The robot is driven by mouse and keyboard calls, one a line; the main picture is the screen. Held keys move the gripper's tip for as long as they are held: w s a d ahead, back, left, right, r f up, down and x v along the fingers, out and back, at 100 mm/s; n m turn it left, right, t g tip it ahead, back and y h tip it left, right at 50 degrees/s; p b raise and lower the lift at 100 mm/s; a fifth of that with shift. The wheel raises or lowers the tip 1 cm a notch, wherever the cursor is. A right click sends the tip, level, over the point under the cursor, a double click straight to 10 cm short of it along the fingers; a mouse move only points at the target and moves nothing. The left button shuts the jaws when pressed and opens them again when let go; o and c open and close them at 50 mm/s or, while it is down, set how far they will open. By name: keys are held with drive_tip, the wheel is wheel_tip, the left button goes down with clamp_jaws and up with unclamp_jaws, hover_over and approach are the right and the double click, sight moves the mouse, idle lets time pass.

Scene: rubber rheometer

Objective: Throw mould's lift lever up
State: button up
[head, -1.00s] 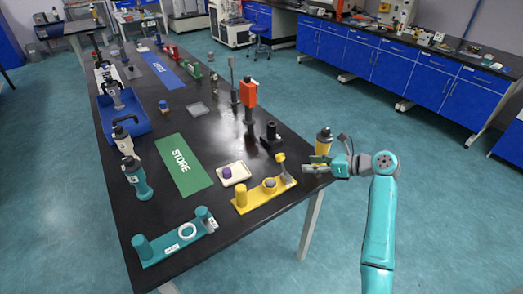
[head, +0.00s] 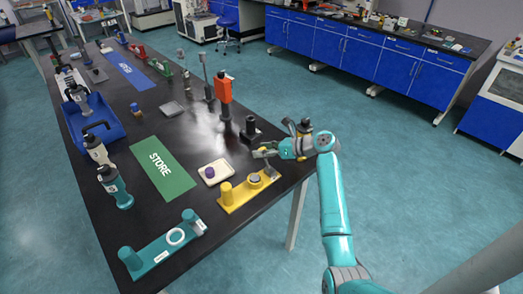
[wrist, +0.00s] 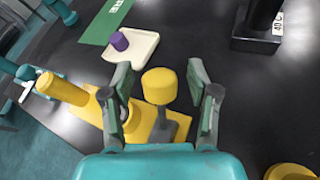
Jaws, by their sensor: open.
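The yellow mould fixture (head: 238,199) lies near the table's right edge, with a yellow post (head: 227,192) at its left end and a round grey part (head: 255,181) in the middle. At its right end is a grey lever (head: 271,170) with a yellow knob. In the wrist view the knob (wrist: 159,86) stands between the fingers of my gripper (wrist: 162,92), with gaps on both sides. The lever's stem (wrist: 163,124) shows below the knob. In the head view my gripper (head: 264,153) is open at the lever's top and partly hides the knob.
A teal fixture (head: 158,254) lies at the near table edge. A cream tray (head: 215,172) with a purple piece sits behind the yellow fixture. A black stand (head: 250,131) is just beyond my gripper. The green STORE mat (head: 160,169) lies to the left.

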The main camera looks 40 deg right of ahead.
drive_tip(key=shift+w+a+f, duration=0.1)
drive_tip(key=shift+w+a, duration=0.1)
drive_tip(key=shift+w, duration=0.05)
clamp_jaws()
